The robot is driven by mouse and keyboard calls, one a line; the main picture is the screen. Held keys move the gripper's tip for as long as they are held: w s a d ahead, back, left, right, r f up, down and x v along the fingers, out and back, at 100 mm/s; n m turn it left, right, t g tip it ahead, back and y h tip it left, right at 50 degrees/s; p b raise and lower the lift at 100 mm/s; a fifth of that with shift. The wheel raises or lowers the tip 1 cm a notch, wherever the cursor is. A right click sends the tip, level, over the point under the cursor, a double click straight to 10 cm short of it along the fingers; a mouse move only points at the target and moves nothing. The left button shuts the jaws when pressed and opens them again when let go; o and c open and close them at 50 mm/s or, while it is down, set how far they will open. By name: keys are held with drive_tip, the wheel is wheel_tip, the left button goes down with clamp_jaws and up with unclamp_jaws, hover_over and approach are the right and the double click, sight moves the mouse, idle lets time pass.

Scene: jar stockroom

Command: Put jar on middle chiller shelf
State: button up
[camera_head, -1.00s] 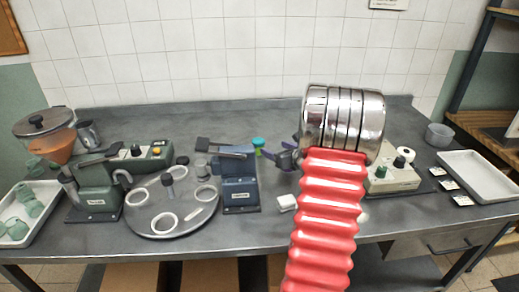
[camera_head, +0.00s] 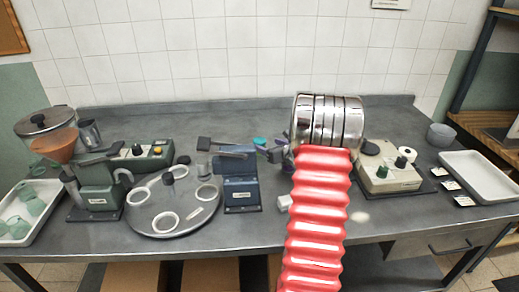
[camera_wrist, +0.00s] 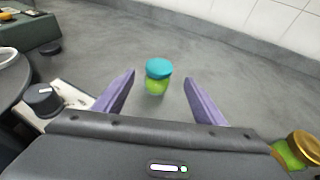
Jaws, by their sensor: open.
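A small jar (camera_wrist: 157,86) with a teal lid and a yellow-green body stands upright on the grey worktop. In the wrist view it is ahead, between the lines of my two purple fingers, and I see no contact. In the head view the teal lid (camera_head: 259,141) shows near the middle of the bench. My gripper (camera_head: 272,151) is open and empty, just right of the jar and partly hidden by my arm. A second jar (camera_wrist: 292,155) with a gold lid is cut off at the lower right of the wrist view. No chiller shelf can be made out.
A blue device (camera_head: 240,190) and a round grey turntable (camera_head: 150,222) with white rings stand left of the jar. A cream device (camera_head: 388,175) and a white tray (camera_head: 482,178) are to the right. Bare worktop lies behind the jar, up to the tiled wall.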

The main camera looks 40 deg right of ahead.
sight(262, 142)
drive_tip(key=shift+x, duration=0.8)
drive_tip(key=shift+x, duration=2.65)
drive_tip(key=shift+a, duration=0.1)
drive_tip(key=shift+c, duration=0.4)
drive_tip(key=c, duration=1.3)
wheel_tip(262, 142, up, 10)
